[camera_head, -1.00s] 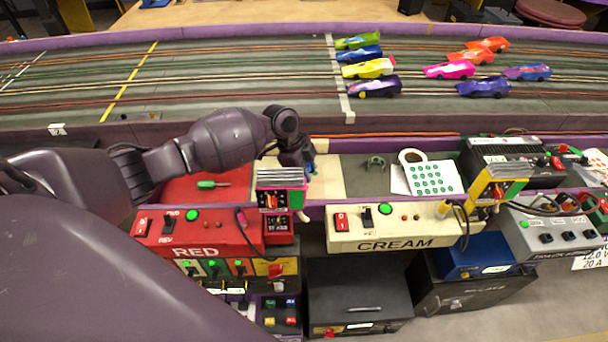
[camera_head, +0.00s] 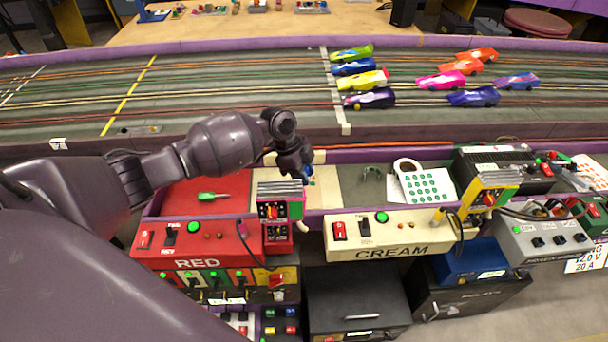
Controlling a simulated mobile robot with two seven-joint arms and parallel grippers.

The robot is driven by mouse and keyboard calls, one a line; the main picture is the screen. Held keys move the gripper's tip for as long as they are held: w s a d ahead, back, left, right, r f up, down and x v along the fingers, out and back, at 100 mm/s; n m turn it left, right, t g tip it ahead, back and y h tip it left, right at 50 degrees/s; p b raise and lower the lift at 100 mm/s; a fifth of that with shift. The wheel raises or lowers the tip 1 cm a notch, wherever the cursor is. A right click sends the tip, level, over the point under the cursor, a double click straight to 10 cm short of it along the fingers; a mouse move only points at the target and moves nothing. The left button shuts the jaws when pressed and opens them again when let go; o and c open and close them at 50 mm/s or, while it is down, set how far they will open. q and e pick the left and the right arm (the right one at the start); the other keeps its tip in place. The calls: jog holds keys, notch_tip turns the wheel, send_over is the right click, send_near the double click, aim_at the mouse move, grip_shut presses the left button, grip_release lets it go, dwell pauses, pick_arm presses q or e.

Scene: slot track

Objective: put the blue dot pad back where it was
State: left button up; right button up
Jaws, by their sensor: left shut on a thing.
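My left gripper (camera_head: 308,178) reaches down over the pale strip of the ledge (camera_head: 329,187) between the red and cream stations. It is shut on a small blue and green thing; only a bit shows at the fingertips. I cannot tell whether this is the blue dot pad or whether it touches the ledge. No blue-dotted sheet shows clearly elsewhere. A white sheet with green dots (camera_head: 427,186) lies to the right, beside a cup (camera_head: 406,166). My right gripper is not in view.
A green-handled screwdriver (camera_head: 212,196) lies on the red mat (camera_head: 180,205). The cream control box (camera_head: 390,236) is in front. Several slot cars (camera_head: 371,99) stand on the track behind. Grey ledge left of the cup is mostly clear.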

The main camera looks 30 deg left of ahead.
pick_arm(q)
jog(key=w+d+r, duration=0.5)
jog(key=w+r, duration=0.4)
notch_tip(320, 180, up, 5)
jog(key=n+b, duration=0.1)
jog(key=n, duration=0.1)
send_over(346, 177)
jog(key=f+b, duration=0.1)
jog(key=f, duration=0.3)
jog(key=f+n+t+b, duration=0.1)
jog(key=f, duration=0.4)
jog(key=s+a+f+n+b, duration=0.1)
jog(key=f, duration=0.4)
jog(key=shift+a+f, duration=0.1)
jog(key=shift+f, duration=0.65)
notch_tip(346, 177, down, 5)
jog(key=shift+b, duration=0.75)
jog(key=shift+f, duration=0.3)
jog(key=shift+r, duration=0.2)
jog(key=shift+f, duration=0.25)
jog(key=o, duration=0.8)
jog(key=shift+o, duration=0.6)
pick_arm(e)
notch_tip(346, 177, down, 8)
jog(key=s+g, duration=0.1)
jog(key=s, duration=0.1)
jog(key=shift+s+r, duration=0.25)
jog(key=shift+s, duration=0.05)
